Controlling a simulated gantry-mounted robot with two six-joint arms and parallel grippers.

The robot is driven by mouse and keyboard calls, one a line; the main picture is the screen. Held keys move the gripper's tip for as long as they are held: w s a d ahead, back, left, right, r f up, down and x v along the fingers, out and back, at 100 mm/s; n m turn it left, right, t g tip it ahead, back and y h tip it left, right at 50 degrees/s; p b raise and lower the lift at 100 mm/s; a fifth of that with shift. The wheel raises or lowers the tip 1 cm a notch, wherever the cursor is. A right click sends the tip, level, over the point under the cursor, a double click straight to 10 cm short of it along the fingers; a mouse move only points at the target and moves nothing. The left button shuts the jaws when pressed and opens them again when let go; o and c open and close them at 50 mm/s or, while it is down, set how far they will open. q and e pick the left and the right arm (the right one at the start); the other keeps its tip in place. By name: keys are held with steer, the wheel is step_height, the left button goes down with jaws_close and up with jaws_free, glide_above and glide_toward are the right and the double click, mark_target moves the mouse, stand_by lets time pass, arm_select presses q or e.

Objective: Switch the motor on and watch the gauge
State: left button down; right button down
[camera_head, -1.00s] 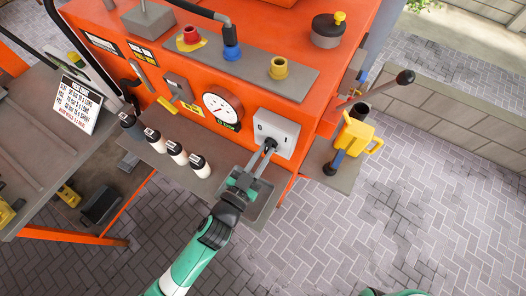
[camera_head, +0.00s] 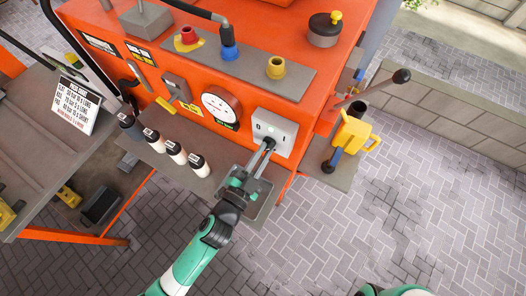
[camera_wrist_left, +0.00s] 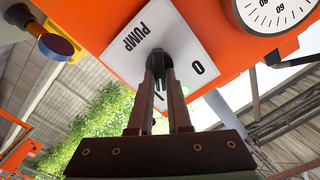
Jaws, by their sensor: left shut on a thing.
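The motor switch is a grey plate (camera_head: 285,132) marked 0 and 1 on the orange machine's front, with a dark knob. In the left wrist view the plate (camera_wrist_left: 132,62) also reads PUMP. My left gripper (camera_head: 269,146) is shut on the knob (camera_wrist_left: 155,57), which its fingers partly hide. A small pale green spot shows between the 0 and 1. The round white gauge (camera_head: 221,104) is left of the switch; its needle reading is too small to tell. Part of the gauge (camera_wrist_left: 275,14) shows in the left wrist view. My right gripper is out of view.
Several white and dark bottles (camera_head: 176,153) stand on the grey shelf left of my gripper. A yellow jug (camera_head: 354,137) and a lever with a black ball (camera_head: 402,76) are to the right. The paved floor (camera_head: 440,200) at right is clear.

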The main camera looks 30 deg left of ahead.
arm_select(q)
steer(key=c, duration=0.9)
jaws_free()
steer(key=shift+o, duration=0.2)
steer(key=s+b, duration=0.3)
steer(key=s, duration=0.8)
steer(key=shift+s+a, duration=0.25)
steer(key=shift+s, duration=0.05)
